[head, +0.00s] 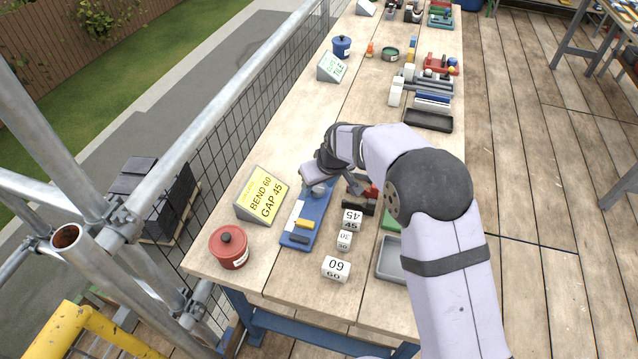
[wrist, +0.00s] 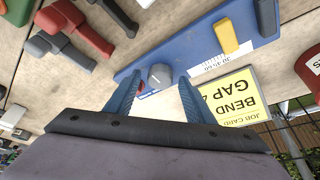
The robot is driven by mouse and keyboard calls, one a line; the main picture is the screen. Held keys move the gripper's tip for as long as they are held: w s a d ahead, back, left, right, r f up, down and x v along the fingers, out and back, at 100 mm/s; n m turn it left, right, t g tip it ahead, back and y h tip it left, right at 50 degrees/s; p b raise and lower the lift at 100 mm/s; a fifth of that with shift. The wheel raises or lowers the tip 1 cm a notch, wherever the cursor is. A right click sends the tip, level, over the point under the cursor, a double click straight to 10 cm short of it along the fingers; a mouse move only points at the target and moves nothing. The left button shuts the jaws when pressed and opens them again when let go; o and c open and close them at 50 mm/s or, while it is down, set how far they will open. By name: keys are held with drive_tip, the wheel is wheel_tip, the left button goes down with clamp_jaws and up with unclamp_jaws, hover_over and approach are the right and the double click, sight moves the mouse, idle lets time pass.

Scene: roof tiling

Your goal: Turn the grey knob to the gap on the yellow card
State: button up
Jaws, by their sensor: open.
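The yellow card (head: 262,196) stands on the bench and reads BEND 60, GAP 45; part of it shows upside down in the wrist view (wrist: 238,98). The grey knob (wrist: 160,76) sits on a blue board (wrist: 200,42), beside a white strip with printed numbers. In the head view the knob (head: 319,188) is mostly hidden under my gripper (head: 318,180). In the wrist view my gripper (wrist: 160,88) is open, its two blue fingers apart with the knob between and just beyond their tips. I cannot tell whether either finger touches it.
The board also carries a yellow tab (head: 304,224) and a dark tab (head: 299,238). White numbered blocks (head: 336,268) stand to its right, with a grey tray (head: 391,262) beyond. A red pot (head: 229,247) stands at the front left. Red and dark tools (wrist: 75,30) lie close by.

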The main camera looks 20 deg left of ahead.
drive_tip(key=c, duration=1.1)
drive_tip(key=shift+o, duration=0.2)
drive_tip(key=shift+m, duration=0.5)
drive_tip(key=shift+s+a+m+t+h, duration=0.1)
drive_tip(key=shift+m+t+h, duration=0.3)
drive_tip(key=shift+m, duration=0.5)
drive_tip(key=m+h+b, duration=0.1)
drive_tip(key=m+b, duration=0.1)
drive_tip(key=m+h+b, duration=0.1)
drive_tip(key=m, duration=0.2)
drive_tip(key=shift+a+f+t+b, duration=0.2)
drive_tip(key=shift+t+b, duration=0.1)
drive_tip(key=shift+b, duration=0.05)
drive_tip(key=m, duration=0.2)
drive_tip(key=m+h+b, duration=0.1)
drive_tip(key=m, duration=0.1)
drive_tip(key=shift+a+r+h, duration=0.1)
drive_tip(key=shift+r+h, duration=0.05)
drive_tip(key=shift+h, duration=0.15)
drive_tip(key=shift+m+g+h+p, duration=0.4)
drive_tip(key=shift+m+h, duration=0.1)
drive_tip(key=shift+m, duration=1)
